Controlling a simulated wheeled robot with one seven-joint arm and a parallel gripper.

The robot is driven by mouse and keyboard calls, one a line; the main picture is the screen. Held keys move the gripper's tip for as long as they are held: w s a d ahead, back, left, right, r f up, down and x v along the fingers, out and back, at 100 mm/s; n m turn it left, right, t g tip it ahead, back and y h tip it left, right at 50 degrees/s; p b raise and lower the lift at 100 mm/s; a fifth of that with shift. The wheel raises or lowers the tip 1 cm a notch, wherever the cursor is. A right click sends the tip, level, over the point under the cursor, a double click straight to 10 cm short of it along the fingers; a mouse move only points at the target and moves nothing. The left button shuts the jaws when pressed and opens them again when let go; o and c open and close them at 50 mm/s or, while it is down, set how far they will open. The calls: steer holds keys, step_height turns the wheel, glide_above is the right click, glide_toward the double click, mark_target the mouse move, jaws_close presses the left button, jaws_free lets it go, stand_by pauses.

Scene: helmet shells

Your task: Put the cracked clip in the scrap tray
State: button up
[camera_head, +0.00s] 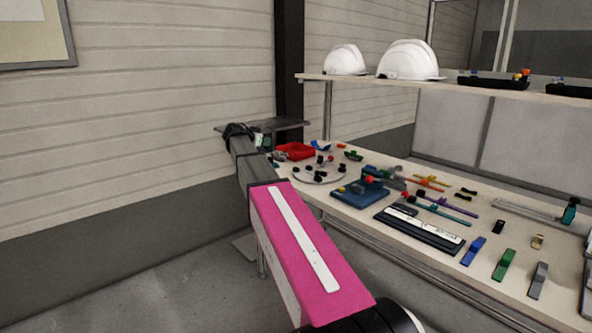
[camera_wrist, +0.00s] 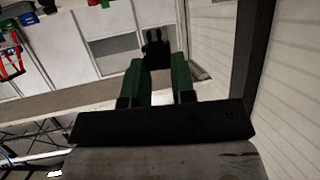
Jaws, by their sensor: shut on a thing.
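My gripper (camera_wrist: 157,60) shows in the wrist view as two green fingers shut on a small dark piece (camera_wrist: 155,47) between their tips. It appears to be the clip, but no crack can be made out. In the head view my arm reaches away to the far left end of the bench. The gripper there is small and mostly hidden behind my wrist, and the held piece cannot be made out. A red tray (camera_head: 295,151), which may be the scrap tray, sits on the bench's far left corner, just right of my wrist.
The bench (camera_head: 487,284) carries a round plate with dark pieces (camera_head: 319,173), a blue tray (camera_head: 360,194), a dark tray (camera_head: 419,228) and several coloured clips (camera_head: 504,265). A shelf (camera_head: 366,82) with white helmets is above. A dark post (camera_head: 289,70) and wall stand close to my wrist.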

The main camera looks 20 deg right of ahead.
steer(key=shift+w+d+r+m+g+h, duration=0.2)
steer(key=shift+d+m+g+h, duration=0.15)
steer(key=shift+m+g, duration=0.25)
steer(key=shift+w+d+r+m+g+h, duration=0.15)
steer(key=shift+d+m+g+h, duration=0.1)
steer(key=shift+d+m+g, duration=0.25)
steer(key=shift+a, duration=0.1)
steer(key=s+d+f, duration=0.1)
steer(key=d+f, duration=0.1)
steer(key=d, duration=0.1)
steer(key=s+d+f, duration=0.2)
steer(key=d, duration=0.2)
steer(key=s+d+f, duration=0.1)
steer(key=d+f, duration=0.2)
steer(key=shift+s+d, duration=0.3)
steer(key=shift+s, duration=0.05)
steer(key=shift+f, duration=1.8)
steer(key=shift+f, duration=0.15)
steer(key=o, duration=0.9)
